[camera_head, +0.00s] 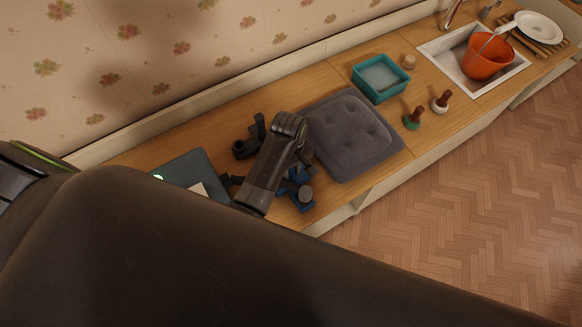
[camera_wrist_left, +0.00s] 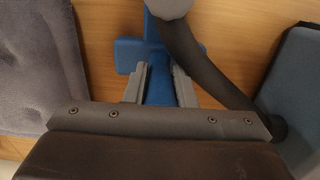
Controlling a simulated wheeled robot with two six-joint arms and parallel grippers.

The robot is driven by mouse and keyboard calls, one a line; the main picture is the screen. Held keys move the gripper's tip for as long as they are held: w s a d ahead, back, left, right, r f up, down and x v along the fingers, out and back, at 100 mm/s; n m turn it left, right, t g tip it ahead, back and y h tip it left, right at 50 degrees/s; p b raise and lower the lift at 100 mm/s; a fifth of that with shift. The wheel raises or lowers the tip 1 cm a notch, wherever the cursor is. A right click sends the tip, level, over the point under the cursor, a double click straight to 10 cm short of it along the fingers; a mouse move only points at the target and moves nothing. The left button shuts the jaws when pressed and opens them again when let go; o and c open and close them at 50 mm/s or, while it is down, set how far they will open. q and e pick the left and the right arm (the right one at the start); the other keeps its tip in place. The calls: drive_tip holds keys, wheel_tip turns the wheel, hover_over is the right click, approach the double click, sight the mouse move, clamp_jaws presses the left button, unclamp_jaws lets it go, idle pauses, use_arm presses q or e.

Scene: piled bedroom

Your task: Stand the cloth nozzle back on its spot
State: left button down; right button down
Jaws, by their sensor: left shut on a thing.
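The cloth nozzle appears to be the blue piece with a broad crossbar (camera_wrist_left: 128,54) and a narrow neck. In the left wrist view my left gripper (camera_wrist_left: 160,88) is shut on that neck, with one grey finger on each side. In the head view blue parts (camera_head: 300,206) show beside my left gripper (camera_head: 297,174), between the grey cushion and the dark mat. My own arm hides part of them. A grey round end (camera_wrist_left: 170,7) overlaps the blue at the top of the wrist view. I cannot tell whether the nozzle touches the counter. My right gripper is not in view.
A black tool (camera_head: 246,146) stands behind my arm, and a dark tube (camera_wrist_left: 200,65) passes close right of my fingers. The grey cushion (camera_head: 350,135) and dark mat (camera_head: 190,168) flank the spot. A teal bin (camera_head: 380,78) and orange bucket (camera_head: 484,58) are farther right.

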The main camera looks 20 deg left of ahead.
use_arm(q)
drive_tip(key=shift+f, duration=0.2)
drive_tip(key=c, duration=1.1)
unclamp_jaws()
drive_tip(key=shift+r, duration=0.15)
wheel_tip(320, 180, up, 3)
drive_tip(key=p, duration=0.2)
drive_tip(key=shift+p, duration=0.3)
drive_tip(key=shift+w, duration=0.1)
drive_tip(key=shift+a+r, duration=0.15)
drive_tip(key=shift+r, duration=2.25)
